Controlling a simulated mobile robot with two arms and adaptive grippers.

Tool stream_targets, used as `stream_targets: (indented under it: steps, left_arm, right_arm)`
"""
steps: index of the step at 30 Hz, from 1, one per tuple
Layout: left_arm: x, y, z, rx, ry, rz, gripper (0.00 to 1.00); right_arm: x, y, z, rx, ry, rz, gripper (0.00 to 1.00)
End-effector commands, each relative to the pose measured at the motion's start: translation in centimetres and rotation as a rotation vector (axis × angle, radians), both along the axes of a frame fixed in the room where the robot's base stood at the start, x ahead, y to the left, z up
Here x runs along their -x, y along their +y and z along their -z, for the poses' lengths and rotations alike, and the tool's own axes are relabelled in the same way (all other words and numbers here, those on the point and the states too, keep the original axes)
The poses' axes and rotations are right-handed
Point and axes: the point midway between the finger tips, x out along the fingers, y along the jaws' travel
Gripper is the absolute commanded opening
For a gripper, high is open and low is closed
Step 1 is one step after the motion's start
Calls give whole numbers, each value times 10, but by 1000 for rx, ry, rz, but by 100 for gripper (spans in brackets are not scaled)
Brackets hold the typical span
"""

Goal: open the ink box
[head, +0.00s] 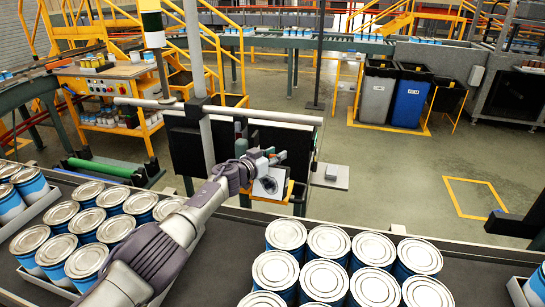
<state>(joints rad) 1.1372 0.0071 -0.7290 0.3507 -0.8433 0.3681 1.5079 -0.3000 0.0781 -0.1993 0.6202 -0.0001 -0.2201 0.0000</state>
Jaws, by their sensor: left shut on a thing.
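What looks like the ink box (270,187) is a small orange-edged unit with a pale face and a dark round shape on it. It sits beyond the dark conveyor, in front of a black panel. My left arm reaches across the conveyor from the lower left. My left gripper (270,158) is at the top of this unit, shut on part of it. The fingers are small and overlap the unit, so the exact grip point and how far the lid is open cannot be told. My right gripper is not in view.
Blue-and-white cans (326,280) stand in groups on the dark conveyor (220,270) in the foreground. A black panel (240,140) with a horizontal bar and upright posts stands behind the unit. Bins (409,95) are at the back right. The floor at right is mostly clear.

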Motion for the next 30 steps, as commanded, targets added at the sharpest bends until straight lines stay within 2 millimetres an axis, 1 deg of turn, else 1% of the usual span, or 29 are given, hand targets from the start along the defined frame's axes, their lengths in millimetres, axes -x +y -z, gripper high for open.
stream_targets:
  steps: [1,3,9,15,26,27,29,30]
  left_arm:
    - [-3,-3,5,-8,18,4,0]
    - [-5,-5,8,-12,41,6,0]
    - [-10,-4,9,-22,87,3,0]
    - [-12,-1,8,-27,106,-2,0]
    - [-12,0,8,-28,109,-4,0]
    - [-12,0,8,-28,109,-4,38]
    - [-12,0,8,-28,109,-4,48]
    - [-12,0,8,-27,109,-4,55]
  right_arm:
    - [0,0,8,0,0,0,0]
    - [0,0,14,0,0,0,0]
    - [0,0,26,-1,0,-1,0]
    - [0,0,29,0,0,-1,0]
    - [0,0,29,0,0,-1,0]
    - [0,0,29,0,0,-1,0]
    - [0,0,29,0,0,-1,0]
    - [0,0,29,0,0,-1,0]
